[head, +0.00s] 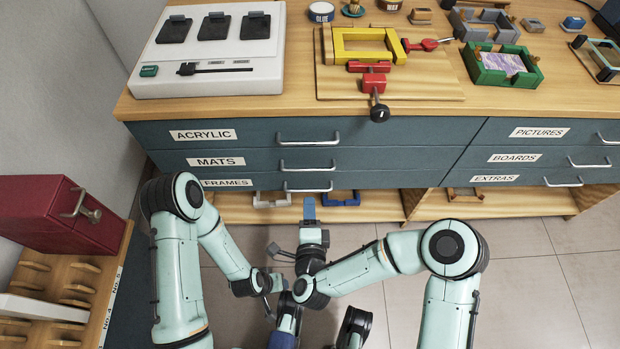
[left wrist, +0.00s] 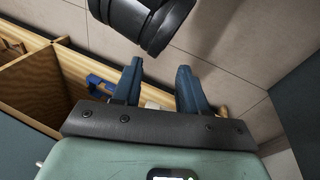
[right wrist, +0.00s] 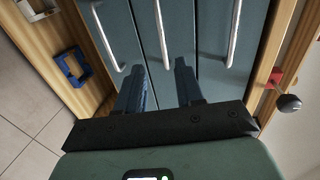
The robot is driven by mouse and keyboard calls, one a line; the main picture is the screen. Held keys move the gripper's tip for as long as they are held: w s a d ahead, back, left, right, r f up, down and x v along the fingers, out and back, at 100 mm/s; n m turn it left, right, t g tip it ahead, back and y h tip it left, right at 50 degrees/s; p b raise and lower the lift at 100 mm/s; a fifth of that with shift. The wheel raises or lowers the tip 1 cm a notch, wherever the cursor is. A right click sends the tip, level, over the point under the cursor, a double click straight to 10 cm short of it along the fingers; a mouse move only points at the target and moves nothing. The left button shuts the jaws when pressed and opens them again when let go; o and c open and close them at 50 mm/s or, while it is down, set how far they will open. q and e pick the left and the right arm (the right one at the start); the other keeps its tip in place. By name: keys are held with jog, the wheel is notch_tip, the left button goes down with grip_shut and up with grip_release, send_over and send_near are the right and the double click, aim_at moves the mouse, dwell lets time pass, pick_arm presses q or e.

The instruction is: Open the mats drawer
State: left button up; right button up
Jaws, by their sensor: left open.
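The mats drawer (head: 370,160), blue-grey with a white MATS label (head: 216,161), is the middle front of the left stack and sits shut, flush with its neighbours. Its silver handle (head: 307,167) is clear. My right gripper (head: 309,208) is in front of the stack, below the handles in the head view. In the right wrist view its fingers (right wrist: 160,80) are open and empty, with the middle handle (right wrist: 162,35) ahead between them, apart from it. My left gripper (left wrist: 157,85) is open and empty in the left wrist view; in the head view it is hard to make out among the arms.
The acrylic drawer (head: 370,130) is above and the frames drawer (head: 390,180) below, each with a handle. A shelf with a blue frame (head: 341,199) lies underneath. A clamp knob (head: 380,113) overhangs the worktop edge. A red cabinet (head: 60,213) stands at left.

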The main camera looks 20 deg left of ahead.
jog(key=b, duration=0.2)
send_near(295, 158)
jog(key=w+d+f, duration=0.2)
jog(key=d, duration=0.2)
pick_arm(q)
jog(key=f, duration=0.1)
jog(key=a+f, duration=0.1)
jog(key=w+f, duration=0.1)
jog(key=shift+w+a+f+b, duration=0.1)
jog(key=shift+a+f+b, duration=0.2)
jog(key=shift+a, duration=0.1)
pick_arm(e)
jog(key=x, duration=0.4)
jog(key=shift+a, duration=0.25)
pick_arm(q)
jog(key=shift+y, duration=0.3)
pick_arm(e)
grip_shut()
